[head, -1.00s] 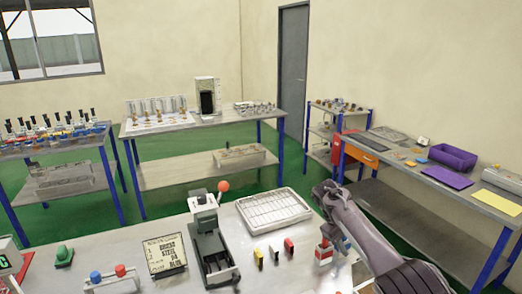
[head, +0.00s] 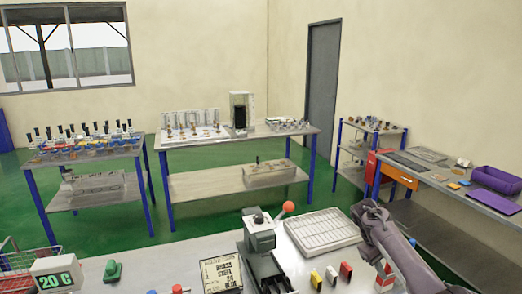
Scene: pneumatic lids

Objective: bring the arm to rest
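My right arm comes in from the lower right over the front bench, and its gripper (head: 384,273) hangs low near the bench top, right of the small coloured blocks. A small red and white part shows at its fingers. I cannot tell whether that part is held or stands behind them, or whether the fingers are open or shut. My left arm and gripper are out of view.
The front bench holds a press with a red ball handle (head: 262,245), a white ribbed tray (head: 322,231), a handwritten sign (head: 221,274), a green piece (head: 113,271) and a display reading 20 C (head: 55,280). Other benches stand behind, with green floor between.

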